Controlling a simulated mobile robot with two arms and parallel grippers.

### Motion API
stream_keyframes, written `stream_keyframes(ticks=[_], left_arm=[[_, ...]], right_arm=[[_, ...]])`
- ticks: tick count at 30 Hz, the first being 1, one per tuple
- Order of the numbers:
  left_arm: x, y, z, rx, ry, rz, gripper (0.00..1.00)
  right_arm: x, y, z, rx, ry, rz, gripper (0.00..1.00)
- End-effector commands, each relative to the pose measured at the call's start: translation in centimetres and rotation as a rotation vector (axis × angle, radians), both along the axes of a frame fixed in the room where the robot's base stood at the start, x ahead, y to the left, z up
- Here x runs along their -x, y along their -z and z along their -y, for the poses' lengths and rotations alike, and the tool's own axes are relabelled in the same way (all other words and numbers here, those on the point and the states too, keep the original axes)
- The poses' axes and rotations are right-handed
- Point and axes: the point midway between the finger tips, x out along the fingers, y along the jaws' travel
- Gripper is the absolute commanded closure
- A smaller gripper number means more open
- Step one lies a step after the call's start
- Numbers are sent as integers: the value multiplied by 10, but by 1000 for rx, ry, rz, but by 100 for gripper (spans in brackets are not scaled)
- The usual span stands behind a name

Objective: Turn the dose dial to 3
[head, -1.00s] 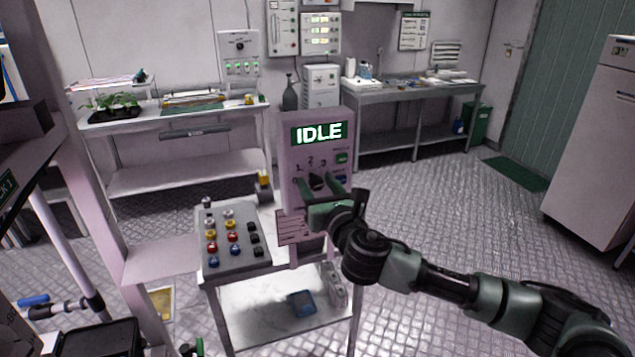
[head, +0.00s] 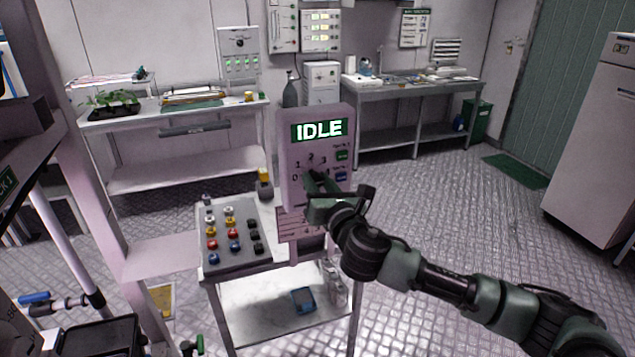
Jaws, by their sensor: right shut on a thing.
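The dosing panel (head: 290,160) stands upright at the back of a small cart, its screen (head: 320,130) reading IDLE. The dose dial (head: 313,176) is on the panel's front below the screen, with numbers around it; 0, 1, 2 and 3 show in part. My right gripper (head: 318,186) reaches in from the right and is shut on the dial, covering most of it. Which number the dial's pointer faces is hidden. My left gripper is not in view.
Green and blue buttons (head: 341,155) sit right of the dial. A tray of coloured caps (head: 262,262) lies on the cart (head: 290,335) left of the panel. A rack post (head: 100,200) stands at left.

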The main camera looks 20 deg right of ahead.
Motion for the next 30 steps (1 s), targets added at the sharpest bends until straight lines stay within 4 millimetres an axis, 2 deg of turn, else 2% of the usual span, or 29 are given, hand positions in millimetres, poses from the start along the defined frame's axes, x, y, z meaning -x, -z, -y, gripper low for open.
stream_keyframes(ticks=[30], left_arm=[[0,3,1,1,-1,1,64]], right_arm=[[0,0,-1,-953,1,-34,100]])
